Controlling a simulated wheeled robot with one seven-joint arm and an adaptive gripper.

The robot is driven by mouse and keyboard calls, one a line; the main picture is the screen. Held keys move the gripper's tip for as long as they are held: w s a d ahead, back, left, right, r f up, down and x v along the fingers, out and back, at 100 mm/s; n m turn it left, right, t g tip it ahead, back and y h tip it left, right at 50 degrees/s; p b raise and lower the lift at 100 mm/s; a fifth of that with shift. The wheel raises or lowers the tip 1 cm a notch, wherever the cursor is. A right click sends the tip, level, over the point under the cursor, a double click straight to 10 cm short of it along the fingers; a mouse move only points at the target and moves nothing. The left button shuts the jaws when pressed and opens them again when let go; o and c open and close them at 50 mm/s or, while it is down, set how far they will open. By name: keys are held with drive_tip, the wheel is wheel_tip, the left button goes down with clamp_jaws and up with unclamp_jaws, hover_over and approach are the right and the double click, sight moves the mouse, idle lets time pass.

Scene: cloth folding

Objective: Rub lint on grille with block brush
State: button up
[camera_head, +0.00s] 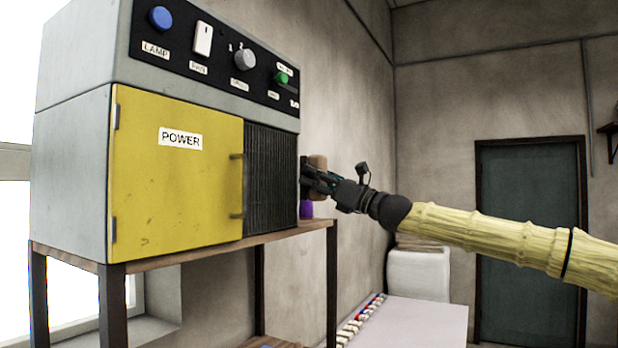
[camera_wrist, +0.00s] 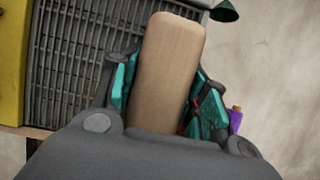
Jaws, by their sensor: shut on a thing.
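My gripper (camera_head: 318,181) is at the right end of the grey cabinet, beside the dark grille (camera_head: 270,182). In the wrist view the teal fingers of my gripper (camera_wrist: 165,95) are shut on the block brush (camera_wrist: 168,62), whose plain wooden block is seen from behind. The brush also shows in the head view as a small brown block (camera_head: 318,162) at the gripper. Its bristles are hidden. The grille's slats also show at the left of the wrist view (camera_wrist: 75,62). I cannot tell whether the brush touches the grille. No lint can be made out.
The cabinet has a yellow door (camera_head: 175,200) marked POWER and a control panel (camera_head: 215,55) above. It stands on a wood-topped table (camera_head: 200,250). A purple bottle (camera_head: 306,209) stands behind my gripper near the table's right end. Open room lies to the right.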

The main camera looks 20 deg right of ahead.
drive_tip(key=shift+s+d, duration=0.4)
drive_tip(key=shift+s, duration=0.15)
drive_tip(key=shift+r, duration=0.1)
drive_tip(key=shift+s+d+p, duration=0.8)
drive_tip(key=shift+s+d, duration=0.1)
drive_tip(key=shift+s, duration=0.25)
